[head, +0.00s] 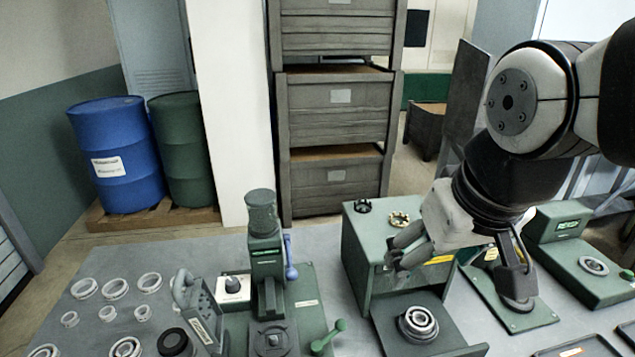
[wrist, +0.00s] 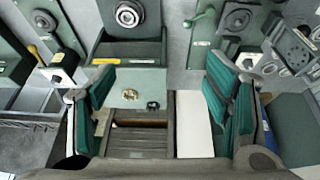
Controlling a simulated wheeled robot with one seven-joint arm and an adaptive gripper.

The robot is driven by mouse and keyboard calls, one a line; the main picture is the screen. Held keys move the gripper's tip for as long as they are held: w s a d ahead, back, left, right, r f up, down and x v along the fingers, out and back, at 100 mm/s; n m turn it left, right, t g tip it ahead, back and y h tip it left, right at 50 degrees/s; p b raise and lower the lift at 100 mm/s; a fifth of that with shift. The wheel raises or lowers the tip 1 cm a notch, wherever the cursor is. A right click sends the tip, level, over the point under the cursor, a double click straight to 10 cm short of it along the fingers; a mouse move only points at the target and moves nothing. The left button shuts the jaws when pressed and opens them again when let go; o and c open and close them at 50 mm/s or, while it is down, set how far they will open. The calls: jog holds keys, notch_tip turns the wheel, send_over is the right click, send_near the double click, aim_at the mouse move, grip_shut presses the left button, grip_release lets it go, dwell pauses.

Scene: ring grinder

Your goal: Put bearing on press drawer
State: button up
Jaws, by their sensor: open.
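A silver ring bearing (head: 418,323) sits on the pulled-out drawer (head: 455,345) of the green box-shaped press (head: 370,260). In the wrist view the bearing (wrist: 128,14) rests on the drawer at the top left, with the press's top face below it. My gripper (head: 455,272) is open, above and apart from the press and bearing. In the wrist view its two fingers (wrist: 162,95) stand wide apart with nothing between them.
Several loose rings (head: 115,288) lie on the table's left side. A green arbor-type machine (head: 265,270) with levers stands left of the press. Another green machine with a ring (head: 594,265) stands at right. Shelved crates (head: 335,100) and a blue drum (head: 115,155) are behind.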

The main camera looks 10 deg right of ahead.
jog(key=shift+s+a+r+t, duration=0.15)
jog(key=shift+s+a+r, duration=0.1)
jog(key=shift+s, duration=0.3)
jog(key=shift+s+a+r+t, duration=0.2)
jog(key=shift+s, duration=0.3)
jog(key=shift+s+a+r+t, duration=0.15)
jog(key=shift+s+a+r, duration=0.1)
jog(key=shift+s, duration=0.3)
